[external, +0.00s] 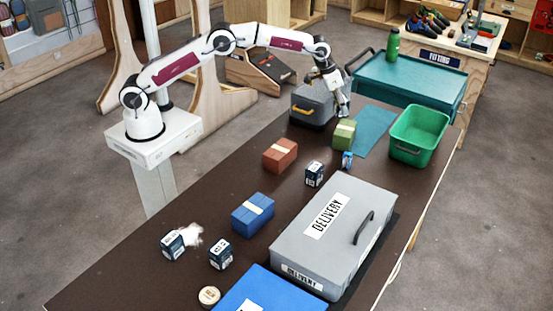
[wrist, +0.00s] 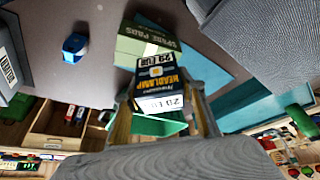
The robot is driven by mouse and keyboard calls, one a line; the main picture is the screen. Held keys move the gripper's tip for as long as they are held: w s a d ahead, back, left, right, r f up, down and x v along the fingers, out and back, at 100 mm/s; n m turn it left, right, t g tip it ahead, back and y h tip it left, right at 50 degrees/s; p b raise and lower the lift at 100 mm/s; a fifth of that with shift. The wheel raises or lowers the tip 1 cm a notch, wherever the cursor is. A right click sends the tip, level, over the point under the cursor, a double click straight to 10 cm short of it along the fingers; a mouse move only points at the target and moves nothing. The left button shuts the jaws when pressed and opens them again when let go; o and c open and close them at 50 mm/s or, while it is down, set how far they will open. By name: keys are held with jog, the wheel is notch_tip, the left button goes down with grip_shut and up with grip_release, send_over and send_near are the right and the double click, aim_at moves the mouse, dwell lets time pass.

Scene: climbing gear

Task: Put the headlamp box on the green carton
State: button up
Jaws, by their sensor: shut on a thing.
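The headlamp box (wrist: 160,85) is a small navy box with orange and white print, held between my fingers in the wrist view. My gripper (external: 343,112) is shut on it and points down over the green carton (external: 344,135). The green carton has a pale band and also shows behind the box in the wrist view (wrist: 135,48), marked as spare pads. The headlamp box overlaps the carton there, so I cannot tell whether they touch. In the external view my fingers largely hide the held box.
A grey case (external: 312,106) stands close left of my gripper. A teal mat (external: 374,132) and a green bin (external: 419,135) lie right. A small blue item (external: 347,160), a navy box (external: 314,174), a brown carton (external: 280,155) and a large grey delivery case (external: 333,235) are nearer the camera.

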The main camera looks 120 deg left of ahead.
aim_at(340, 115)
jog(key=shift+f, duration=0.1)
jog(key=shift+f, duration=2.35)
jog(key=shift+f, duration=0.15)
jog(key=o, duration=1.2)
jog(key=shift+c, duration=0.2)
jog(key=v, duration=1.2)
jog(key=shift+d, duration=0.1)
